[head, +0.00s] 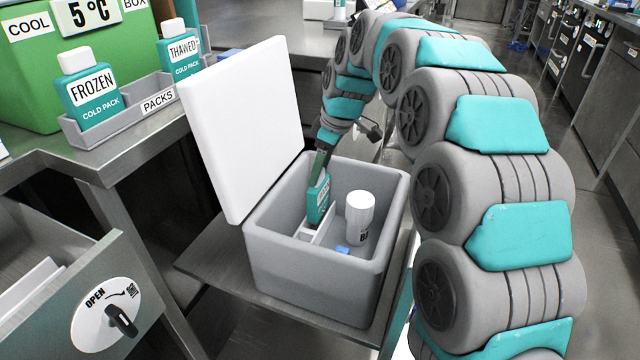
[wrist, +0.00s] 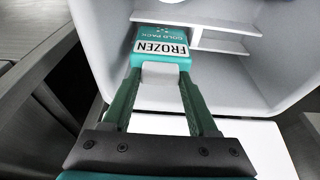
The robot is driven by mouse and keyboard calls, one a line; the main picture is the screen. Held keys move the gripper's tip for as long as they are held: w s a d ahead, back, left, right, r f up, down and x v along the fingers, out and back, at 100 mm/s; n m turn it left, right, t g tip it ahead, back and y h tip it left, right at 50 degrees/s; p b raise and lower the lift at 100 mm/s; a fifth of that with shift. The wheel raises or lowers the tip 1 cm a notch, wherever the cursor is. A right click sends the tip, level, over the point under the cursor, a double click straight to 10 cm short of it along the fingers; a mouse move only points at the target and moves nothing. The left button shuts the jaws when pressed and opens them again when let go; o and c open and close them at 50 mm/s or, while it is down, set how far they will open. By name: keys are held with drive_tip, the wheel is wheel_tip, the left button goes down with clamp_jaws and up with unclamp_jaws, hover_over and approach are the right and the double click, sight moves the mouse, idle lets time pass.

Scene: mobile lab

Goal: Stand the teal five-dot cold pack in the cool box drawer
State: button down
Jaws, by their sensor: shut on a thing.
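A teal cold pack (head: 317,203) with a FROZEN label and white cap is inside the open grey box (head: 325,279), roughly upright beside a low white divider (head: 325,228). My gripper (head: 321,152) reaches down from above and is shut on its cap end. In the wrist view the fingers (wrist: 158,78) close on both sides of the cap, and the pack (wrist: 162,38) reaches in toward the white partitions. Small dots show above its label, too small to count. Whether its base touches the floor is hidden. A drawer front (head: 68,318) with an OPEN dial stands at lower left.
The box's white lid (head: 243,125) stands raised on the left. A white bottle (head: 358,216) and a small blue item (head: 342,249) are in the box. FROZEN (head: 91,88) and THAWED (head: 182,53) packs stand in a grey PACKS tray (head: 126,112) by a green COOL BOX (head: 32,84).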

sight(322, 180)
drive_tip(key=shift+f, duration=2.25)
drive_tip(key=shift+c, duration=0.9)
unclamp_jaws()
drive_tip(key=v, duration=1.2)
